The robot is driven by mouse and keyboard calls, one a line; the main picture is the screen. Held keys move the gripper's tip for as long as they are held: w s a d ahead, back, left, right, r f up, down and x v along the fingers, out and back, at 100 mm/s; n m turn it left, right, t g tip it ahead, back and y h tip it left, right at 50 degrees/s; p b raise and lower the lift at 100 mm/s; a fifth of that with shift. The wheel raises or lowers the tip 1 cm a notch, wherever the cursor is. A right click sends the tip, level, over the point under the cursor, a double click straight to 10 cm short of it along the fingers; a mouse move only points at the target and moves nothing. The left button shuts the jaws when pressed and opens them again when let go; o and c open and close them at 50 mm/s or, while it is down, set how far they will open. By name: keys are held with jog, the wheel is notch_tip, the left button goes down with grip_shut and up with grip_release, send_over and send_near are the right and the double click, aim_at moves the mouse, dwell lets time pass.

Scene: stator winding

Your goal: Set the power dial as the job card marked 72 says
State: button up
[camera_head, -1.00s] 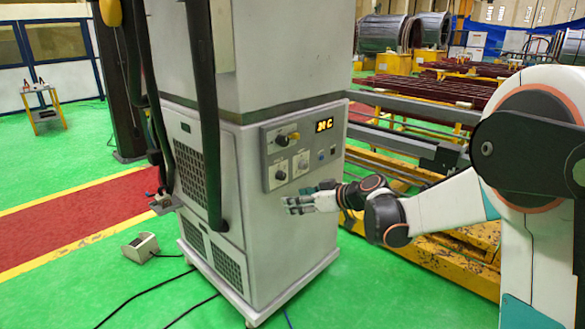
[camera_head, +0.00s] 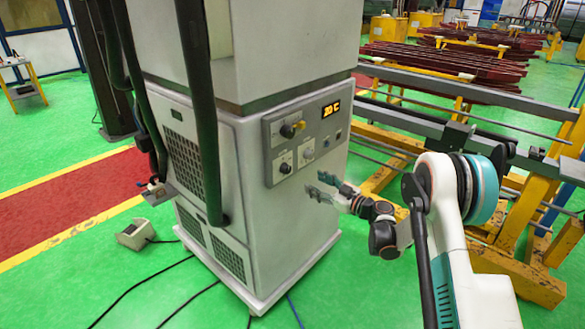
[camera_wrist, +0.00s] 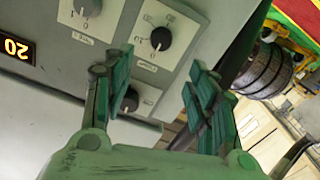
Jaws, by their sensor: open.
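The control panel (camera_head: 305,140) is on the upper front of a grey cabinet. A lower left dial (camera_head: 285,168) and a plated dial beside it (camera_head: 308,152) are black knobs. The wrist view shows the panel tilted: an upper dial (camera_wrist: 88,5), a middle dial (camera_wrist: 160,38) and a lower dial (camera_wrist: 130,100), partly behind a finger. Small labels are too blurred to read, so I cannot tell which is the power dial. My gripper (camera_head: 318,185) is open and empty, right of and below the dials; its green fingers frame the lower dial in the wrist view (camera_wrist: 155,78). No job card is seen.
Black hoses (camera_head: 200,110) hang left of the panel. Yellow and grey frames (camera_head: 400,140) stand behind my arm. Cables lie on the green floor.

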aim_at(289, 170)
jog(key=b+x, duration=0.2)
jog(key=x, duration=1.1)
jog(key=shift+a, duration=0.1)
jog(key=c, duration=1)
